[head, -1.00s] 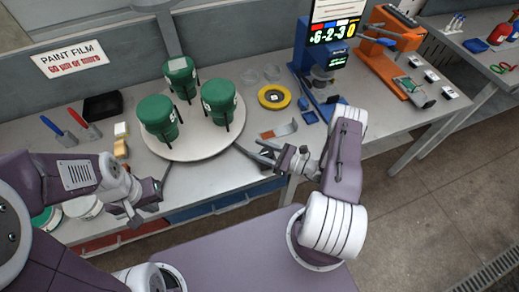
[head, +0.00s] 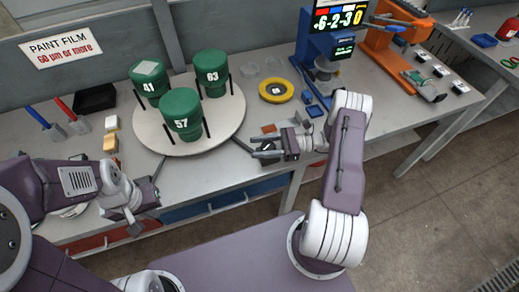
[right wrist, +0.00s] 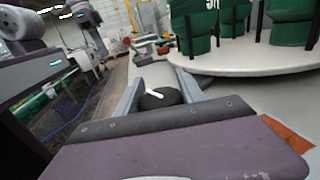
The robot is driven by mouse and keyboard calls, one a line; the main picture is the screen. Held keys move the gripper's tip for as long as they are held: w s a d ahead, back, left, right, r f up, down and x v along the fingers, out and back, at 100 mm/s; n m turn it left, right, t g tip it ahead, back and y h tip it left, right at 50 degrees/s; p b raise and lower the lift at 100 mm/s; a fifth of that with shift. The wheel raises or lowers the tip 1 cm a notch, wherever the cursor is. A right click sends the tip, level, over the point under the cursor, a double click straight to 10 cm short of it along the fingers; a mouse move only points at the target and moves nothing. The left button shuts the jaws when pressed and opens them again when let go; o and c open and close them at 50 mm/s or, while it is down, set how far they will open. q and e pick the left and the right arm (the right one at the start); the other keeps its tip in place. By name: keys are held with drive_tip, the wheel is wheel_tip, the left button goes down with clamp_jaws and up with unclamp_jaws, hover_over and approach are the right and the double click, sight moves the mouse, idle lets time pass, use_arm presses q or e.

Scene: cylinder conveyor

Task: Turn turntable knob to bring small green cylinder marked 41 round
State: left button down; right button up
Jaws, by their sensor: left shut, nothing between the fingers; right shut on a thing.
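The round pale turntable (head: 228,122) carries three dark green cylinders. The cylinder marked 41 (head: 150,85), with a pale square on its lid, stands at the left. The cylinder marked 57 (head: 181,115) is at the front, and the one marked 63 (head: 212,75) at the back right. My right gripper (head: 260,151) is at the bench's front part, right of the turntable. In the right wrist view its fingers are shut on a black knob (right wrist: 160,98) with a white pointer. My left gripper (head: 143,217) is shut and empty near the bench's front edge, left of the turntable.
An orange device (head: 395,55) is further right. A black tray (head: 95,99) and small blocks (head: 111,133) lie at left.

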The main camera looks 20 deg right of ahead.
drive_tip(key=shift+s+f+n+g+b, duration=0.2)
drive_tip(key=shift+n+g+b, duration=0.4)
drive_tip(key=shift+g+b, duration=0.3)
drive_tip(key=shift+s+f+n+g+b, duration=0.15)
drive_tip(key=shift+n+g+b, duration=0.45)
drive_tip(key=shift+g+b, duration=0.3)
drive_tip(key=shift+s+r+n+g+b, duration=0.1)
drive_tip(key=shift+s+n+g+b, duration=0.1)
drive_tip(key=shift+n+g+b, duration=0.6)
drive_tip(key=shift+s+r+n+g+b, duration=0.15)
drive_tip(key=shift+n+g+b, duration=0.35)
drive_tip(key=shift+g+b, duration=0.6)
drive_tip(key=shift+n+g, duration=0.3)
drive_tip(key=shift+g, duration=0.3)
drive_tip(key=o, duration=1.4)
drive_tip(key=shift+c, duration=0.2)
drive_tip(key=shift+r, duration=0.15)
